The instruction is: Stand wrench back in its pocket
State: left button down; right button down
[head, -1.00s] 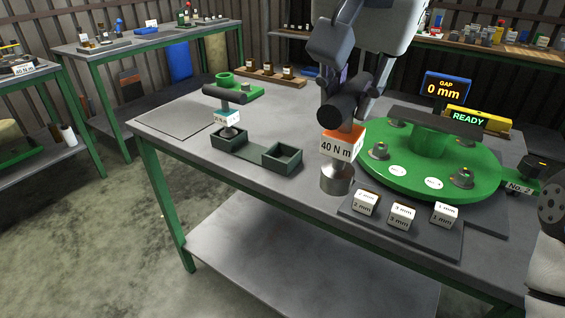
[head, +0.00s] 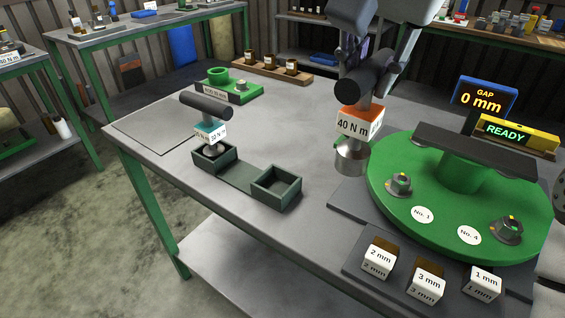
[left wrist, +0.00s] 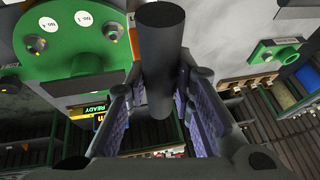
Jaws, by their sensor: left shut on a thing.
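The 40 N m wrench (head: 359,124) has a dark cross handle, an orange-and-white label block and a silver socket end. It hangs upright in my left gripper (head: 372,82), which is shut on its handle. The handle (left wrist: 162,60) also shows between the fingers in the left wrist view. The socket appears above the table, beside the green disc's left edge. The dark green two-pocket holder (head: 237,177) stands to the left. Its right pocket (head: 276,188) is empty. Another wrench (head: 207,118), with a teal label, stands in its left pocket. My right gripper is not seen.
The green round plate (head: 460,185) with bolts stands at right, below the gap display (head: 482,100). Several labelled spacer blocks (head: 425,284) lie in front. A green fixture (head: 228,88) and bottle rack (head: 272,68) stand at the back. The table between holder and plate is clear.

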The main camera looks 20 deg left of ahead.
pick_arm(q)
jog(key=w+a+f, duration=0.2)
jog(key=a+f, duration=0.4)
jog(key=w+a+f, duration=0.2)
jog(key=a+f, duration=0.4)
jog(key=shift+w+f, duration=0.15)
jog(key=shift+w, duration=0.15)
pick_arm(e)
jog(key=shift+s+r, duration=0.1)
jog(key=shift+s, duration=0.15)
pick_arm(q)
jog(key=shift+a+f, duration=0.1)
jog(key=c, duration=1.4)
grip_release()
jog(key=shift+f, duration=0.1)
jog(key=v, duration=1.2)
